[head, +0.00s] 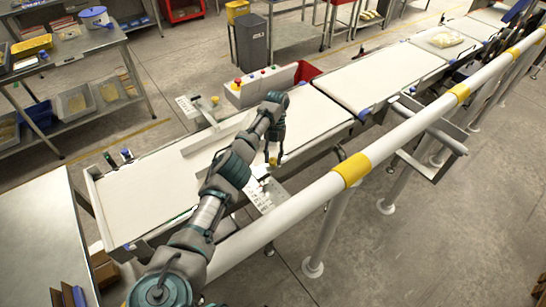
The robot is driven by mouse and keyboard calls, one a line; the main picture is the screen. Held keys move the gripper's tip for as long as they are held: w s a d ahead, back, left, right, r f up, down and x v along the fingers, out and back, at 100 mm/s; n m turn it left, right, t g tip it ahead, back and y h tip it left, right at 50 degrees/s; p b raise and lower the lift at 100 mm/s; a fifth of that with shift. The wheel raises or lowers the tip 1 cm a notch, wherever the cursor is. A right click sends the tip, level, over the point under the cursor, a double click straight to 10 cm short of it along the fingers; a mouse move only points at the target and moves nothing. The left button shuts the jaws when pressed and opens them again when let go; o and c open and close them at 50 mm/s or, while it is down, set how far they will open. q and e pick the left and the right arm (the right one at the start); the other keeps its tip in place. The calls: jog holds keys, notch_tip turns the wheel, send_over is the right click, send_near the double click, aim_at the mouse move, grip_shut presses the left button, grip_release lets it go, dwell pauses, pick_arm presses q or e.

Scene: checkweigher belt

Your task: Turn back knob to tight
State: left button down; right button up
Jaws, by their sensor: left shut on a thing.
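My left gripper (274,159) reaches over the belt with its fingers pointing down. It is shut on a small yellow knob (273,161), of which only a little shows between the fingertips. This knob sits at the near side of the belt, by a pale marked plate (262,196). A second yellow knob (214,100) stands on the far side, by another marked plate (187,106), with no gripper at it. The angle of the gripped knob is too small to read. My right gripper is out of view.
A white guide rail (212,134) lies across the conveyor belt (150,200). A control box with buttons (262,83) stands behind it. A thick white pipe with yellow bands (310,203) runs along the near side.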

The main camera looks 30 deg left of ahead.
aim_at(274, 158)
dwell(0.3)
pick_arm(q)
jog(key=c, duration=0.8)
grip_release()
jog(key=shift+f, duration=0.1)
jog(key=shift+v, duration=0.85)
notch_tip(274, 158, up, 8)
jog(key=shift+s+r, duration=0.15)
